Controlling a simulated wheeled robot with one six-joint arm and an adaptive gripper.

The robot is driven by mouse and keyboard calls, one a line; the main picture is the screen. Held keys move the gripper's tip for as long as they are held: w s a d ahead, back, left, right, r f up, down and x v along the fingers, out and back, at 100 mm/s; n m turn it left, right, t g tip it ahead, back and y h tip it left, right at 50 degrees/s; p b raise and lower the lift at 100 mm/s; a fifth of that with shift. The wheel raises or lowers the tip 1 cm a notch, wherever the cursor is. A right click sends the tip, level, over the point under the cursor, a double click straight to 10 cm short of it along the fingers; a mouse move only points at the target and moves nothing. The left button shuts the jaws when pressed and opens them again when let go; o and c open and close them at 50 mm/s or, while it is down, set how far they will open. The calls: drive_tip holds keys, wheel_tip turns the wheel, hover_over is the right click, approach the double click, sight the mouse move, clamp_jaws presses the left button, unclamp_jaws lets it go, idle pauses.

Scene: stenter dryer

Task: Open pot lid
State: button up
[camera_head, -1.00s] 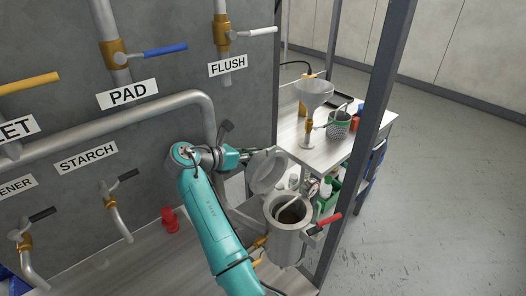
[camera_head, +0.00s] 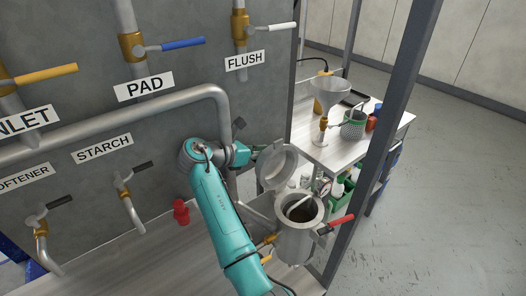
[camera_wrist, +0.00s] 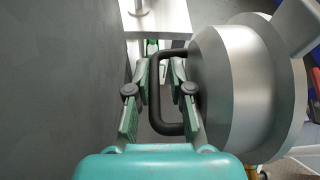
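The grey metal pot (camera_head: 297,240) stands at the edge of the wooden surface, right of my arm. Its round lid (camera_head: 277,167) is tilted up steeply on the left side of the pot, and the mouth is uncovered. A light rod-like part shows inside the mouth. In the wrist view the lid (camera_wrist: 245,85) fills the right side, with its black loop handle (camera_wrist: 155,92) facing my gripper. My gripper (camera_wrist: 161,74) has its fingers apart on either side of the handle bar, with gaps visible. In the head view my gripper (camera_head: 256,149) is left of the lid.
A side table (camera_head: 325,152) holds a funnel (camera_head: 330,95) and basket (camera_head: 353,126). The labelled pipe panel (camera_head: 80,80) is at left.

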drive_tip(key=v, duration=0.7)
drive_tip(key=shift+a, duration=0.15)
drive_tip(key=shift+s+a+r, duration=0.15)
